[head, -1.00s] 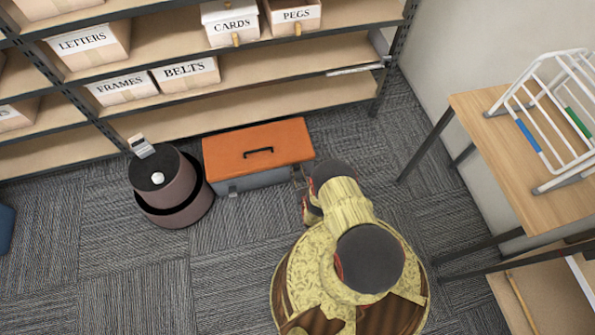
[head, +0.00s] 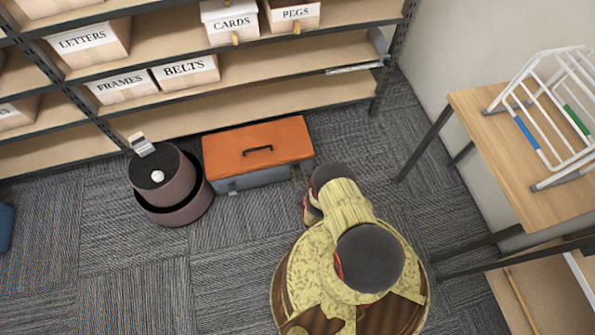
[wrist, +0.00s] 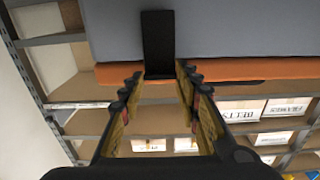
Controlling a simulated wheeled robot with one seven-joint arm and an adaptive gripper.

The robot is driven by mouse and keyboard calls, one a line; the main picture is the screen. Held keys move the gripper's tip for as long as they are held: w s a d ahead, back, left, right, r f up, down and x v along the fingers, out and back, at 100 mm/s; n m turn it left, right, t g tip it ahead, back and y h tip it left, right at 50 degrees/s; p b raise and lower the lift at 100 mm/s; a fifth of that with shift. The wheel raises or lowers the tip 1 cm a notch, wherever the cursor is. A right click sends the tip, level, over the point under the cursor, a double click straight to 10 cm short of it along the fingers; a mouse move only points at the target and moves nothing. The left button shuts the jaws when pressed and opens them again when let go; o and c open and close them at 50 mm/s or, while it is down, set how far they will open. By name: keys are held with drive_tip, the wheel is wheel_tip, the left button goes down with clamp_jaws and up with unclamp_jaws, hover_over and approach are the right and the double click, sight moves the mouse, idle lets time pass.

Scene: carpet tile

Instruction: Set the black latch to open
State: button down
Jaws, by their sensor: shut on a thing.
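The box with an orange lid (head: 258,143) and grey body stands on the carpet in front of the shelves, its lid down. In the wrist view the grey body (wrist: 240,30) is at the top, with the orange lid edge (wrist: 230,70) below it. The black latch (wrist: 158,40) is an upright dark strip on the grey front, reaching down across the orange edge. My gripper (wrist: 160,72) is shut on the latch's end, one finger on each side. In the head view my arm hides most of the gripper, and I cannot make out the latch.
A round brown container (head: 171,185) stands close to the left of the box. Shelves (head: 250,94) with labelled cartons rise behind. A wooden table (head: 500,140) with a white rack (head: 555,115) stands at the right. Carpet is clear at the front left.

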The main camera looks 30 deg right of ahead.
drive_tip(key=shift+s+a+f, duration=0.25)
drive_tip(key=shift+s+f, duration=0.45)
drive_tip(key=shift+s, duration=0.05)
drive_tip(key=c, duration=1.7)
unclamp_jaws()
drive_tip(key=o, duration=0.4)
drive_tip(key=shift+w+d+r, duration=0.1)
drive_tip(key=shift+w+r, duration=0.1)
drive_tip(key=shift+w, duration=0.05)
drive_tip(key=shift+o, duration=0.2)
drive_tip(key=shift+w+r, duration=0.1)
drive_tip(key=shift+r, duration=0.1)
wheel_tip(320, 180, up, 10)
drive_tip(key=shift+f, duration=0.2)
